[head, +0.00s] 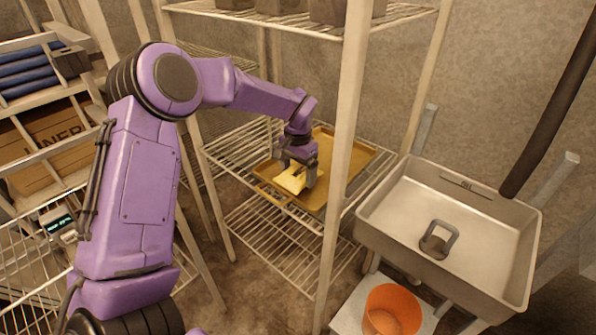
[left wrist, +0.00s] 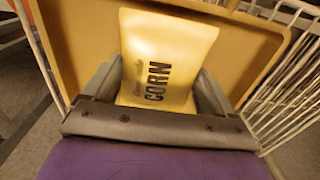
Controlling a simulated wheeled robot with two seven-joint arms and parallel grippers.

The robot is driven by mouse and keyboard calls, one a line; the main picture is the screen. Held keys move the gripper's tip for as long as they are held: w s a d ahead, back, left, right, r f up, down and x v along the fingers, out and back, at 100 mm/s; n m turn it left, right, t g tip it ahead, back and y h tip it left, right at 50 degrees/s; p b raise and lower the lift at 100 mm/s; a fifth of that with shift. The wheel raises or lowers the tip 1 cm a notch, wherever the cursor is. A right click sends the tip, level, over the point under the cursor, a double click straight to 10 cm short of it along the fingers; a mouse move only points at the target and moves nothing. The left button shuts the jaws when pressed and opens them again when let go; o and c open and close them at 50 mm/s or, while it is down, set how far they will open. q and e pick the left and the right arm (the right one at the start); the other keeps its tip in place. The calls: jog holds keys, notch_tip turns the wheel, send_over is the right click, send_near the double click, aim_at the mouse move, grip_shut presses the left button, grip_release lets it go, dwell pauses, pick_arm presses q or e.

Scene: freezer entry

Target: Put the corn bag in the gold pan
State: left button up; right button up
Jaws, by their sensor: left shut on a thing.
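The corn bag (left wrist: 165,60) is pale yellow with "CORN" printed on it. In the left wrist view it sits between the two fingers of my left gripper (left wrist: 155,88). In the head view the corn bag (head: 291,180) is over the near part of the gold pan (head: 345,157), with my left gripper (head: 297,172) shut on it. The gold pan is a flat tray on the middle wire shelf; its rim also shows in the left wrist view (left wrist: 80,30). I cannot tell whether the bag touches the pan floor. My right gripper is not in view.
A pale shelf post (head: 345,150) stands in front of the pan. A metal sink (head: 450,215) is to the right, with an orange bucket (head: 392,308) below it. An upper wire shelf (head: 290,22) hangs above. Another rack with boxes (head: 50,135) is at the left.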

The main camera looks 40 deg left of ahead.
aim_at(298, 171)
pick_arm(q)
jog(key=o, duration=1)
jog(key=shift+c, duration=0.2)
jog(key=shift+r, duration=3.85)
